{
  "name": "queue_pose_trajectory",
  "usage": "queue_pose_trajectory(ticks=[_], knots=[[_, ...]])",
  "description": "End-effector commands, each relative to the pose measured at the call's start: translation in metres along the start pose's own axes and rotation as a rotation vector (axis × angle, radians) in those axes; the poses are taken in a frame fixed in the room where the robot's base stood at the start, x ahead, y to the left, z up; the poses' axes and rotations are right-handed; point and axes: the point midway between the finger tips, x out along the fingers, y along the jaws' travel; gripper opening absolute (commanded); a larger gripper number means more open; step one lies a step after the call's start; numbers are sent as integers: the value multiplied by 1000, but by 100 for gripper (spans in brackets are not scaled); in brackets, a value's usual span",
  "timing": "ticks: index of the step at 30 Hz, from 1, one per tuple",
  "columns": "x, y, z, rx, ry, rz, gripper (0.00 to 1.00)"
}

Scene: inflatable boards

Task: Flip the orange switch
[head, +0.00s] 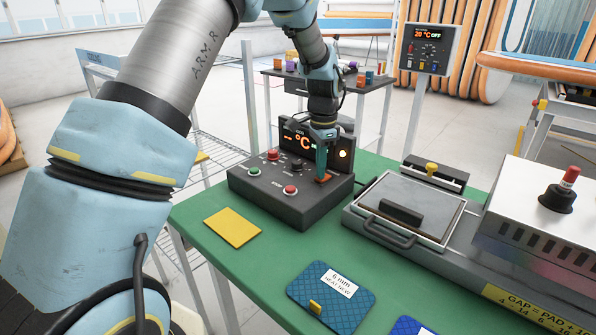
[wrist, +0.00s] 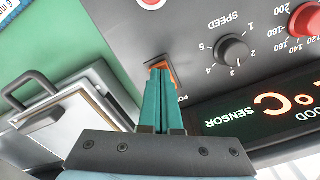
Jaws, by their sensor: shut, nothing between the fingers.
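The orange switch (head: 324,178) sits on the sloping top of a dark grey control box (head: 290,210), near its right end. In the wrist view the orange switch (wrist: 160,66) shows just past my fingertips and is partly hidden by them. My gripper (head: 322,170) points down at the switch with its teal fingers together and nothing between them. In the wrist view my gripper (wrist: 158,72) has its tips over or on the switch; I cannot tell whether they touch it. Which way the switch is tilted is hidden.
The box also bears a speed knob (wrist: 232,50), red and green buttons and a lit display (wrist: 265,105). A lidded metal plate (head: 410,205) stands to its right. A yellow card (head: 232,227) and a blue pad (head: 331,295) lie on the green table (head: 270,270).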

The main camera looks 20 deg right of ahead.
Motion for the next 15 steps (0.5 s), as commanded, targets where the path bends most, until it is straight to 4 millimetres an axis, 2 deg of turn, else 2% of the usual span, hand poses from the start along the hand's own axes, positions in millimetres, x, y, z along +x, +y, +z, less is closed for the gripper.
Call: queue_pose_trajectory(ticks=[15], knots=[[8,0,0,0,0,0,0]])
